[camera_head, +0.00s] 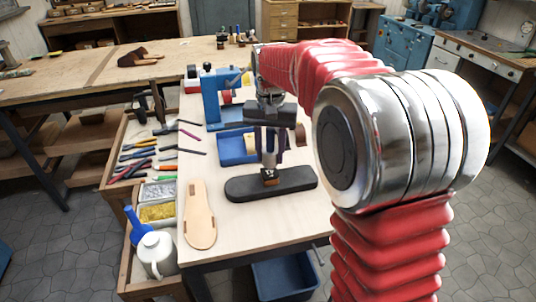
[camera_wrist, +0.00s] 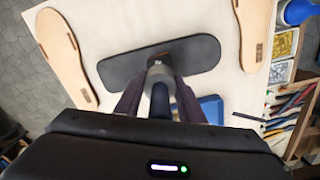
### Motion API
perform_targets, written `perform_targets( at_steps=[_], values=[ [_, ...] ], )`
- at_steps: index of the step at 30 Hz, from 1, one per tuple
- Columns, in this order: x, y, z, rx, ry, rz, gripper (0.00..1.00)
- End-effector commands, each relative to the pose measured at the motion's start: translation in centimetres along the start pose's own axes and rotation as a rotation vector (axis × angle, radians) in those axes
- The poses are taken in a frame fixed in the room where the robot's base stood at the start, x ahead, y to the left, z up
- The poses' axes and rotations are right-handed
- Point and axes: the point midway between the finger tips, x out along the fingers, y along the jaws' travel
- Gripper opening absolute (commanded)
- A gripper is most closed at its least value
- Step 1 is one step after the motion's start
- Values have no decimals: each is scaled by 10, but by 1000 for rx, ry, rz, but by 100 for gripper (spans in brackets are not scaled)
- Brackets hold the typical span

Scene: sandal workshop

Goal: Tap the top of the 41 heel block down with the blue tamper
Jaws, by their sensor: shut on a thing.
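My gripper (camera_head: 268,138) points straight down over the bench. Its two dark fingers (camera_wrist: 160,97) are shut on the tamper, which has a blue handle (camera_wrist: 160,101) and a silver head (camera_wrist: 158,74). The tamper's silver head also shows in the head view (camera_head: 269,159), upright. Directly below it, a small brown heel block (camera_head: 269,177) sits on a black sole (camera_head: 298,179). In the wrist view the tamper mostly covers the block. The head is at or very near the block's top; I cannot tell whether they touch. No number is readable.
A wooden sole (camera_head: 200,215) lies left of the black sole. A blue press (camera_head: 211,100) and blue tray (camera_head: 232,148) stand behind. Pliers and other tools fill a wooden tray (camera_head: 117,150) at left, near a white jug (camera_head: 156,255).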

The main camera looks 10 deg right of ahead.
Motion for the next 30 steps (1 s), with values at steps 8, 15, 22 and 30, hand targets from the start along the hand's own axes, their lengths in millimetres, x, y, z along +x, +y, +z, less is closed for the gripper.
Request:
perform_targets(
  at_steps=[8, 15, 22, 30],
  values=[
    [33, 0, 0, 0, 0, 0, 0],
    [17, -1, 0, -1, 2, -1, 0],
    [-1, -1, 0, -1, 2, -1, 0],
    [-1, -1, 0, -1, 1, -1, 0]
  ],
)
